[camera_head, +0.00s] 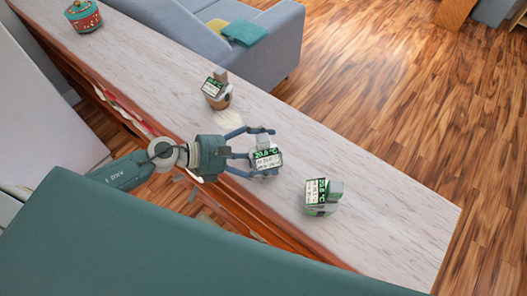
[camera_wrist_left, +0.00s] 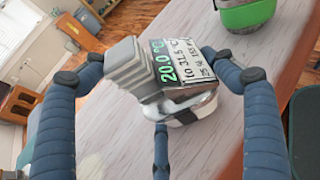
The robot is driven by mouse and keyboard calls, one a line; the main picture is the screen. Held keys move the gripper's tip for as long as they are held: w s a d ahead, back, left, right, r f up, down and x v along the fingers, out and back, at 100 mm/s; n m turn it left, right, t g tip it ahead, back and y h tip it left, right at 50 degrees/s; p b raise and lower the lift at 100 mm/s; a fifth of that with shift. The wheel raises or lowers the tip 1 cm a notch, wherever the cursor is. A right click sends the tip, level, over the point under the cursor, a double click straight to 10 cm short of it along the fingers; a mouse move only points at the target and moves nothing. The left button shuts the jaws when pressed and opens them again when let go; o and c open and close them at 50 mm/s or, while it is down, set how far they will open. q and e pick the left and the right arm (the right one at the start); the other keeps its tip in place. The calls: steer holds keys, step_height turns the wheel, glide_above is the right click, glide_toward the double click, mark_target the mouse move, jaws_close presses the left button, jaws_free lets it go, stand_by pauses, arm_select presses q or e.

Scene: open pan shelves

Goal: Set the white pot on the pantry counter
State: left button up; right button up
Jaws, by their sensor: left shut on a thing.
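The white pot (camera_wrist_left: 200,110) shows in the left wrist view as a pale, shiny round body under a grey block with a tilted display reading 20.0 °C. My left gripper (camera_head: 262,152) is shut on it, with blue fingers around its sides; in the head view the display and fingers hide most of the pot. The pot is over the pale wood-grain counter (camera_head: 375,205), at or very near its surface; I cannot tell whether it touches. My right gripper is not in view.
A green pot with a display (camera_head: 320,198) stands to the right on the counter. A brown pot with a display (camera_head: 216,90) stands behind. A red and green lidded pot (camera_head: 83,15) is at the far left end. A grey sofa (camera_head: 245,45) stands beyond the counter.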

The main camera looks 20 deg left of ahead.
arm_select(q)
steer(key=o, duration=1.4)
steer(key=shift+s, duration=0.1)
steer(key=shift+v, duration=4)
